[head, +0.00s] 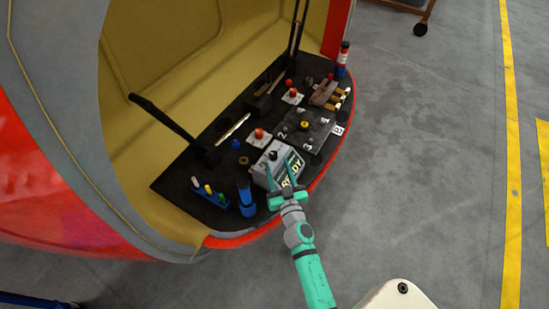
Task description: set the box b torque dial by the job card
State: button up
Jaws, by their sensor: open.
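A dark grey plate (316,133) on the black shelf carries a black and yellow round dial (303,124) with numbers around it, including 2 and 3. A small white tag with a letter that looks like B (338,129) is at its right edge. The dial's pointing direction is too small to read. My teal gripper (278,172) is open and empty, its fingers over or beside a grey box (262,175) with a dark knob and a panel reading READY. It is nearer than the dial and apart from it. I cannot make out a job card.
Red buttons (259,133) stand around the plate. A blue cup (246,203), a blue rack of coloured pens (208,194) and a red-and-blue bottle (343,55) stand on the shelf. Two black bars (168,119) rise from it.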

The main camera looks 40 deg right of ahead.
aim_at(275, 157)
jog(key=shift+x, duration=1.95)
jog(key=shift+w+d, duration=0.15)
jog(key=shift+d, duration=0.1)
jog(key=shift+w+a, duration=0.15)
jog(key=shift+w, duration=0.1)
jog(key=shift+s, duration=0.1)
jog(key=c, duration=1.1)
